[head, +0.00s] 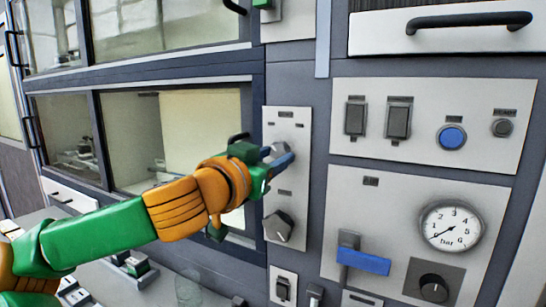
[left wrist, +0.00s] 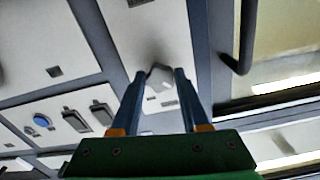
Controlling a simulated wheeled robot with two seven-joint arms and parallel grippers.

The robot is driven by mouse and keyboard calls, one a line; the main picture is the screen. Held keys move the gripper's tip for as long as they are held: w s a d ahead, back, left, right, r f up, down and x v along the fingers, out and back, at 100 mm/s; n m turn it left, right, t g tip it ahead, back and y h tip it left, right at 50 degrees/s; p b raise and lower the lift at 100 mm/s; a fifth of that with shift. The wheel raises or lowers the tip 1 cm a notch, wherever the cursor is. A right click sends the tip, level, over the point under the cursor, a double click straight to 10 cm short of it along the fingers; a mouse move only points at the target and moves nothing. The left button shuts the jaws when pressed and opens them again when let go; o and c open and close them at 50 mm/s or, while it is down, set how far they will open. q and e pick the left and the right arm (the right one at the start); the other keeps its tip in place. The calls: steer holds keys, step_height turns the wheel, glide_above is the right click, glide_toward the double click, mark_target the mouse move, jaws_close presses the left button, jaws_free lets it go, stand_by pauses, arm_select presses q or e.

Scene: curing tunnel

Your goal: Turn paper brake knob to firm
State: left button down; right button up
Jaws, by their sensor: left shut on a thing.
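A narrow light panel (head: 287,180) carries two grey knobs, one above the other. My left gripper (head: 280,158) reaches in from the left and is shut on the upper knob (head: 272,151). In the left wrist view, the pale knob (left wrist: 159,84) sits between the tips of the two blue fingers (left wrist: 160,82). The lower knob (head: 278,226) is free, with its pointer tilted. The labels are too small to read, so I cannot tell which knob is named paper brake. The fingers partly hide the upper knob. My right gripper is not in view.
To the right, a panel holds two black rocker switches (head: 398,121) and a blue button (head: 452,137). Below it are a pressure gauge (head: 450,226), a blue lever (head: 363,261) and a black knob (head: 434,288). A glazed cabinet (head: 130,137) lies behind my left arm.

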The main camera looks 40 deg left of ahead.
arm_select(q)
steer(key=m, duration=0.4)
steer(key=shift+a+r+m, duration=0.1)
steer(key=shift+r+m, duration=0.05)
steer(key=shift+m, duration=0.25)
steer(key=m+p, duration=0.1)
steer(key=m, duration=0.3)
steer(key=shift+a+r+m, duration=0.1)
steer(key=shift+m, duration=0.2)
steer(key=m, duration=0.4)
steer(key=shift+s+r+p, duration=0.1)
steer(key=shift+p, duration=0.25)
steer(key=shift+m+p, duration=0.4)
steer(key=shift+m, duration=1.7)
steer(key=c, duration=0.7)
jaws_free()
steer(key=o, duration=0.3)
